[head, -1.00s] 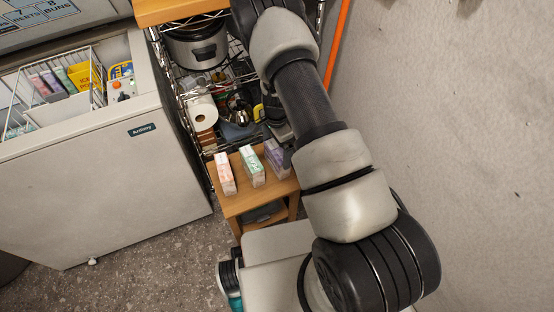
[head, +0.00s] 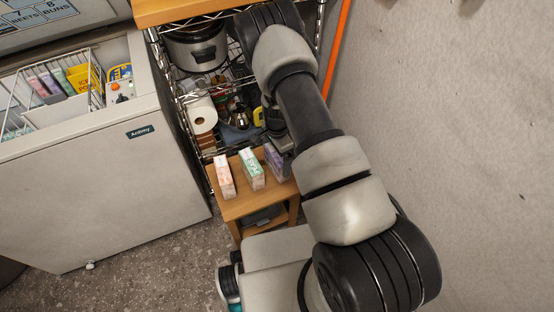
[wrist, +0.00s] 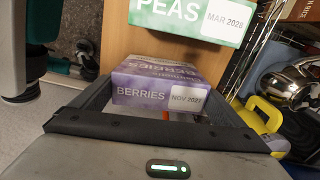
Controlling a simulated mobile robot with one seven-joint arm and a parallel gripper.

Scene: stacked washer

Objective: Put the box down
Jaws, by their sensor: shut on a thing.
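The purple berries box (head: 276,160) is at the right end of a small wooden table (head: 240,205), partly hidden by my arm in the head view. In the wrist view the berries box (wrist: 165,90) sits between my fingers, its label facing me. My gripper (wrist: 165,108) is shut on it; in the head view my gripper (head: 277,135) is mostly hidden behind the arm. The box looks upright and at or close to the tabletop; I cannot tell whether it touches. A green peas box (head: 251,169) stands left of it, with a small gap.
A pink box (head: 225,177) stands at the table's left end. A wire rack behind holds a slow cooker (head: 196,48), a paper roll (head: 202,115) and a kettle. A white chest freezer (head: 90,180) stands left; a bare wall (head: 460,140) is on the right.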

